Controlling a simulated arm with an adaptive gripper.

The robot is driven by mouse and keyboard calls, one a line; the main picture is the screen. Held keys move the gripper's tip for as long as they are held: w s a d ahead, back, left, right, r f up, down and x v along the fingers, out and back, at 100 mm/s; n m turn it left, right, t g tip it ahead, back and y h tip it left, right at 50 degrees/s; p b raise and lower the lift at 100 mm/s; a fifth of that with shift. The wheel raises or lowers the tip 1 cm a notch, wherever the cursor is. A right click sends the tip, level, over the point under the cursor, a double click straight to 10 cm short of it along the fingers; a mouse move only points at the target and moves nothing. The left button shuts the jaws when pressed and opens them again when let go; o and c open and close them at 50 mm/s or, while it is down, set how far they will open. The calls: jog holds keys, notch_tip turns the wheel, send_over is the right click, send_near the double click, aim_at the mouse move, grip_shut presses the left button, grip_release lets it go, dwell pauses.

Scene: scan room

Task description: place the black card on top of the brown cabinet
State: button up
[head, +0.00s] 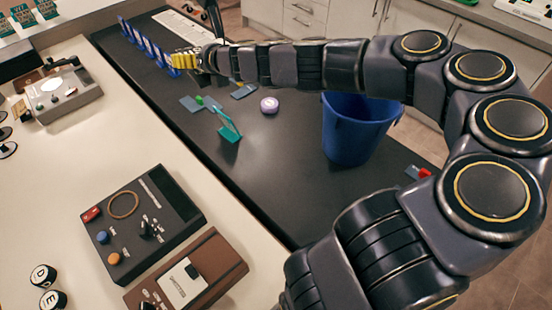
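I cannot make out a black card for certain in the head view. The only large brown thing is a low brown box (228,262) with a pale panel on top, at the bottom on the cream surface; I cannot tell whether it is the brown cabinet. My arm reaches from the right across the dark counter. My gripper (204,60) is at the far end, beside a yellow ribbed thing (184,61) and a row of upright blue pieces (147,43). Its fingers are too small and covered to show whether they are open or hold anything.
The dark counter (290,190) has a blue bin (352,135), a white-and-purple puck (269,105), a teal upright piece (228,126) and flat blue-grey pieces (243,91). A black control box (140,222) and grey device (66,95) stand on the cream surface (100,135).

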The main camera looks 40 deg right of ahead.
jog(key=shift+s+d+r, duration=1.05)
jog(key=shift+s+d, duration=0.25)
jog(key=shift+d, duration=2.4)
jog(key=shift+s+d+r, duration=1)
jog(key=shift+s+d, duration=0.25)
jog(key=shift+d, duration=2.45)
notch_tip(320, 180, down, 29)
jog(key=shift+f, duration=0.1)
jog(key=shift+f, duration=4.8)
jog(key=o, duration=1.2)
jog(key=shift+c, duration=0.2)
